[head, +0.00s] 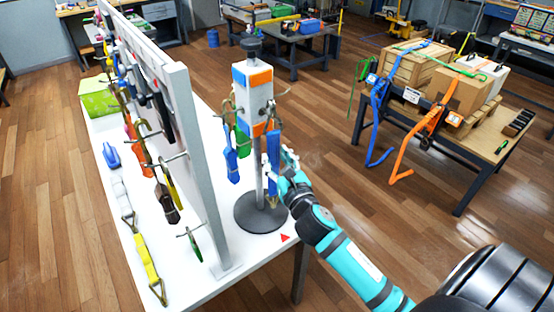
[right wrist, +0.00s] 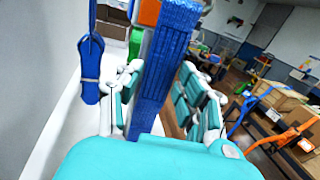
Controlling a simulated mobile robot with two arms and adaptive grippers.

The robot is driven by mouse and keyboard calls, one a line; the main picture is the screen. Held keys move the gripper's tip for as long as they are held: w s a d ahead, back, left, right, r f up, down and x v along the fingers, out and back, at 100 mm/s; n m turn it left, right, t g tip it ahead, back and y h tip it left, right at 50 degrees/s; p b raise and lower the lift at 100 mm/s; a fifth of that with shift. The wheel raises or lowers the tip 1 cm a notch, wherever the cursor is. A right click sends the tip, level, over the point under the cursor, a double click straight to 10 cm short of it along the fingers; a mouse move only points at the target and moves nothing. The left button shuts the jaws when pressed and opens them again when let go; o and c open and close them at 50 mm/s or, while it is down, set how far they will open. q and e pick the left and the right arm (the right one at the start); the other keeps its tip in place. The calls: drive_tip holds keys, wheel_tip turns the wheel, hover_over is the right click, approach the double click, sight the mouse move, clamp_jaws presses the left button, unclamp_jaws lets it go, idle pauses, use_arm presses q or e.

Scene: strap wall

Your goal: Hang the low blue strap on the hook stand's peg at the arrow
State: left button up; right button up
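Another blue strap (head: 231,158) and a green strap (head: 243,142) hang at the stand's left side. A red arrow (head: 285,238) lies flat on the table before the base. My left gripper is not in view.
A white panel (head: 192,150) with several hanging straps stands left of the hook stand on the white table (head: 215,280). A green box (head: 98,97) and a blue object (head: 111,155) are at left. A table with strapped boxes (head: 460,95) stands at right.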

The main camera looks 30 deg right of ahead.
drive_tip(key=o, duration=0.4)
drive_tip(key=shift+f, duration=0.1)
drive_tip(key=s+a, duration=0.2)
drive_tip(key=s, duration=1)
drive_tip(key=s+a+f+m+g+y+b, duration=0.1)
drive_tip(key=s+f+m+g, duration=0.3)
drive_tip(key=f, duration=0.9)
drive_tip(key=f+m+g+b, duration=0.15)
drive_tip(key=f+m, duration=0.35)
drive_tip(key=f, duration=0.8)
drive_tip(key=s+a+f+m+g+y+b, duration=0.1)
drive_tip(key=s+f+m+g, duration=0.3)
drive_tip(key=f, duration=0.9)
drive_tip(key=s+a+f+m+g+b, duration=0.2)
drive_tip(key=s+f+m+g, duration=0.1)
drive_tip(key=s+f+m, duration=0.6)
drive_tip(key=s+a+f+m+g+y+b, duration=0.1)
drive_tip(key=s+f+m+g, duration=0.3)
drive_tip(key=s+f+m, duration=0.5)
drive_tip(key=s+a+f+b, duration=0.1)
drive_tip(key=s+f, duration=0.7)
drive_tip(key=s, duration=0.1)
drive_tip(key=shift+s+f+m, duration=0.2)
drive_tip(key=shift+f+m, duration=0.1)
drive_tip(key=shift+f, duration=0.05)
